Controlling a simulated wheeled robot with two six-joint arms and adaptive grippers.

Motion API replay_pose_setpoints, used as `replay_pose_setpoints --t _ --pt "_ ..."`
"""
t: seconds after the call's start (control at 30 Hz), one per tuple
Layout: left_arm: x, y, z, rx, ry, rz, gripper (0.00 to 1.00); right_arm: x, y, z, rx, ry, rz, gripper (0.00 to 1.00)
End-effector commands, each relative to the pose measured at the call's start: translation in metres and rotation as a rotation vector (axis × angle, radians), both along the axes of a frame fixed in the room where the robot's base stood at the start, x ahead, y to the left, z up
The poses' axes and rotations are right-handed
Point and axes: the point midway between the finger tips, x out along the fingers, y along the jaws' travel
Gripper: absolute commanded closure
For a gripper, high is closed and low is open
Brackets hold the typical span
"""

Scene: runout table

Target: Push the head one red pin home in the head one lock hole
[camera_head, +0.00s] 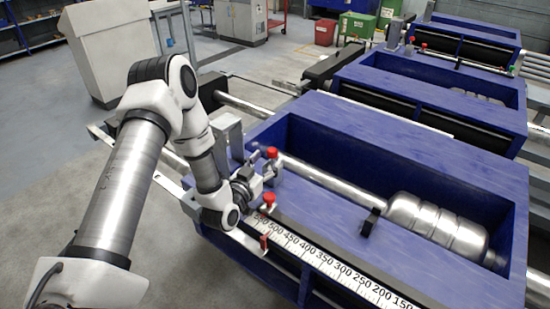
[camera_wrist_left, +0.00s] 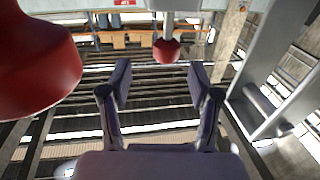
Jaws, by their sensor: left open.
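Two red knobs show at the left end of the nearest blue frame: an upper red knob (camera_head: 272,153) and a lower red knob (camera_head: 268,198). I cannot tell from the pictures which one is the task's red pin. My left gripper (camera_head: 268,176) is beside them, between the two in the picture. In the left wrist view my left gripper (camera_wrist_left: 160,75) has its fingers apart. A small red knob (camera_wrist_left: 166,50) on a pale stem shows beyond the fingertips, apparently not touched. A large red rounded thing (camera_wrist_left: 35,65) is close at the left. The lock hole cannot be made out. My right gripper is not in view.
The nearest blue frame (camera_head: 420,150) holds a steel rod (camera_head: 330,178) and a silver cylinder (camera_head: 435,228). A scale with numbers (camera_head: 330,262) runs along its front, with a small red marker (camera_head: 264,242). Similar blue frames stand behind. Grey floor lies at the left.

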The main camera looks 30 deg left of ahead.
Motion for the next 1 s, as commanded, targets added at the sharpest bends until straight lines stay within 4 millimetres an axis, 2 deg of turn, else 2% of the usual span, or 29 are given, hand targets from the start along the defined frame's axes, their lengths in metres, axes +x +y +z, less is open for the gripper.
replay_pose_setpoints --t 0.17,0.27,0.5,0.53,0.6,0.7,1.0 --pt "0.03 0.009 0.007 0.002 -0.001 -0.001 0.38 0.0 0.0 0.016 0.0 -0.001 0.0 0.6" --pt "0.045 0.009 0.004 0.002 0.0 -0.002 0.38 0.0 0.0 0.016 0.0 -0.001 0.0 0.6" --pt "0.049 0.01 0.002 -0.001 0.001 0.0 0.38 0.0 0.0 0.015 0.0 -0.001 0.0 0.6" --pt "0.049 0.01 0.002 -0.001 0.001 0.0 0.45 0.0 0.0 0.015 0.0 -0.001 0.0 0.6" --pt "0.049 0.01 0.002 -0.001 0.001 0.0 0.7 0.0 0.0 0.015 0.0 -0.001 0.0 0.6" --pt "0.049 0.01 0.002 -0.001 0.001 0.0 1.0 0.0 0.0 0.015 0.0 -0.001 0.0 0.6" --pt "0.048 0.01 0.002 -0.001 0.001 0.0 1.0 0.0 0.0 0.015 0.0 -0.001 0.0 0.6"
